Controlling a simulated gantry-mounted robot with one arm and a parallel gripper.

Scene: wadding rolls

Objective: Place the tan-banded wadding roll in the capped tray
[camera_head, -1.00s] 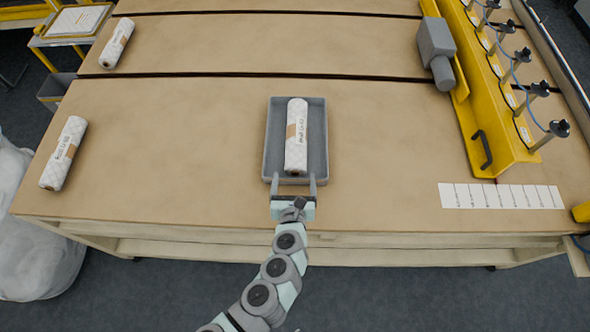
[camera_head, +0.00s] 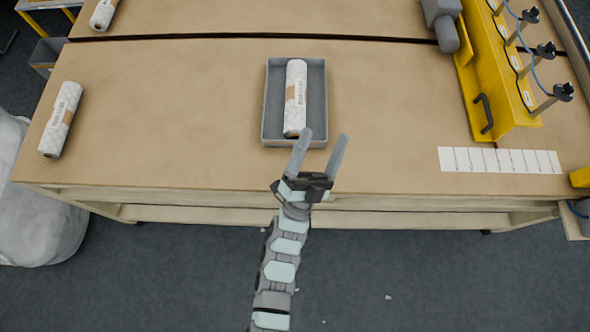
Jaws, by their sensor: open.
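A white quilted roll with a tan band (camera_head: 295,97) lies lengthwise in the grey tray (camera_head: 317,133) at the middle of the table. No cap shows on the tray from this view. Two more white rolls with tan bands are on the table: one roll (camera_head: 60,120) at the left and one roll (camera_head: 103,14) at the far left, cut by the top edge. My gripper (camera_head: 322,140) is open and empty. Its fingers spread at the tray's near edge; the left fingertip overlaps the tray's near rim in the picture. I cannot tell if it touches.
A white label strip (camera_head: 499,160) lies at the front right. The table is clear on both sides of the tray.

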